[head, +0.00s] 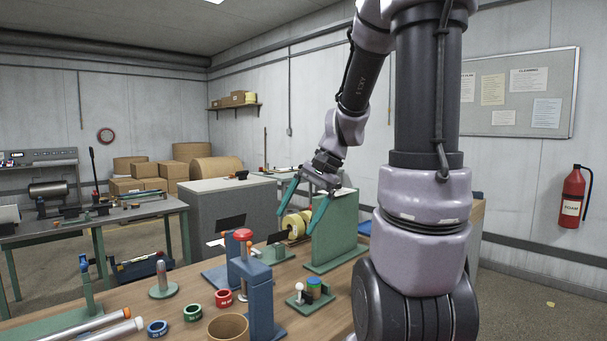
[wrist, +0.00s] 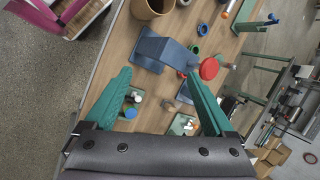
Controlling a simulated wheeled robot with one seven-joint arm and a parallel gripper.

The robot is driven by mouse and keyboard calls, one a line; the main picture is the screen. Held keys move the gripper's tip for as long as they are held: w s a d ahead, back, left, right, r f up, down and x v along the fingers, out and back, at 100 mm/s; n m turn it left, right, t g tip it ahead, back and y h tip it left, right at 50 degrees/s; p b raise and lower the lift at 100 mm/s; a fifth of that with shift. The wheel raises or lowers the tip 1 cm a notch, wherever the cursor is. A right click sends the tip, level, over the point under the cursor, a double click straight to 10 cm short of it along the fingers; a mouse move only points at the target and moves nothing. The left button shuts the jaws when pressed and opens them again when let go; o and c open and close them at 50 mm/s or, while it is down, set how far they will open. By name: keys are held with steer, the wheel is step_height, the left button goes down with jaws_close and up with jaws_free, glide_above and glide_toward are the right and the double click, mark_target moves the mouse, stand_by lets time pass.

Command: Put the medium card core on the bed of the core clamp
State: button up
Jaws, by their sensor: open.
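A brown, open-topped card core (head: 228,328) stands upright at the front of the wooden bench, partly cut off by the picture's lower edge. It also shows at the top of the wrist view (wrist: 152,8). A blue clamp-like stand with a red knob (head: 247,275) is just behind and right of it; I take it for the core clamp. It also shows in the wrist view (wrist: 160,52). I cannot make out anything on its bed. My gripper (head: 293,221) is open and empty, above the far part of the bench. Its teal fingers are wide apart in the wrist view (wrist: 158,72).
Blue (head: 157,328), green (head: 192,312) and red (head: 223,298) rings lie left of the clamp.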

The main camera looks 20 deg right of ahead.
steer(key=s+a+r+n+t+h, duration=0.2)
steer(key=s+r+n+t+h, duration=0.1)
steer(key=s+r, duration=0.6)
step_height(320, 180, up, 2)
steer(key=shift+a+n+t, duration=0.3)
steer(key=shift+n+t, duration=0.5)
steer(key=shift+t, duration=0.3)
